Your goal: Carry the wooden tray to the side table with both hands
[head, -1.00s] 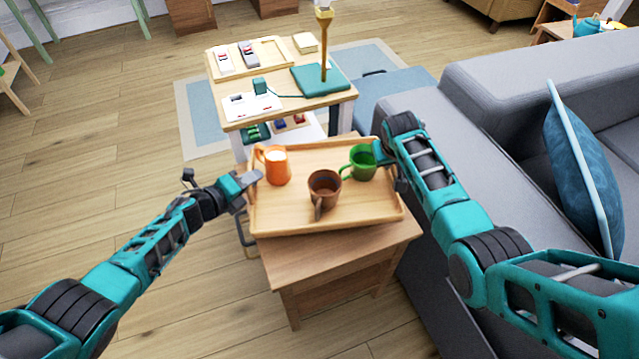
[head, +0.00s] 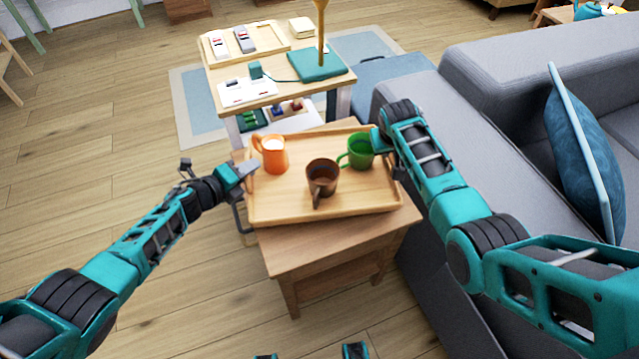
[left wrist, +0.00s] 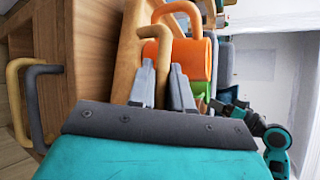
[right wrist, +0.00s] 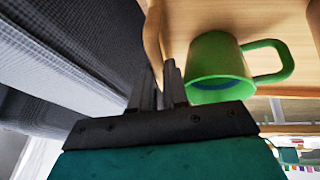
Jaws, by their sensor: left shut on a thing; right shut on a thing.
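The wooden tray (head: 345,212) is level above or on the small wooden side table (head: 330,255); I cannot tell whether it touches the top. It carries an orange mug (head: 273,155), a brown mug (head: 321,176) and a green mug (head: 359,152), all upright. My left gripper (head: 246,172) is shut on the tray's left handle, which shows between the fingers in the left wrist view (left wrist: 165,75). My right gripper (right wrist: 160,85) is shut on the tray's right side beside the green mug; in the head view my arm mostly hides its fingers.
A grey sofa (head: 460,110) with a blue cushion (head: 580,150) stands close on the right.

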